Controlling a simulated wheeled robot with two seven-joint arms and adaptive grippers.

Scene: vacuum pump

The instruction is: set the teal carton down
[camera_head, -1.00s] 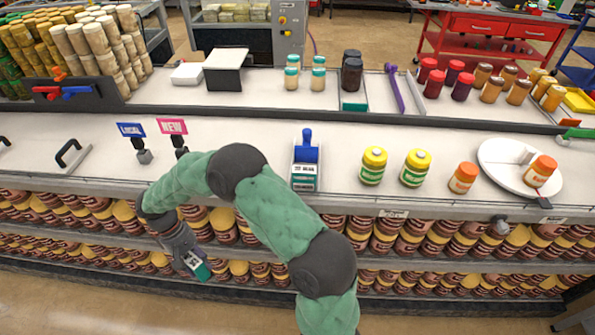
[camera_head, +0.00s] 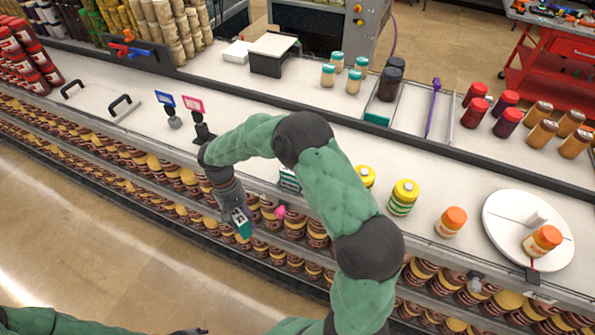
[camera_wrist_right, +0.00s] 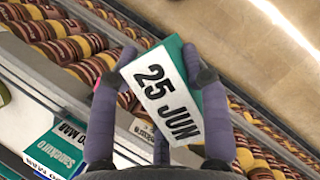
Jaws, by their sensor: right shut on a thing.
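My right gripper (camera_head: 238,222) is shut on the teal carton (camera_head: 243,229), holding it in front of the counter's front edge, over the shelves of jars. In the right wrist view the teal carton (camera_wrist_right: 168,92) sits tilted between both fingers (camera_wrist_right: 160,100). Its white face reads "25 JUN". A second teal and white box (camera_head: 290,180) is on the counter near the front edge, partly hidden by my right arm; it also shows in the wrist view (camera_wrist_right: 55,145). A dark tip at the bottom edge may be my left gripper (camera_head: 190,331); its jaws cannot be made out.
The white counter (camera_head: 125,125) has clear room at left beside two black handles. Yellow-lidded jars (camera_head: 403,197), an orange-lidded jar (camera_head: 451,221) and a round white plate (camera_head: 500,210) are at right.

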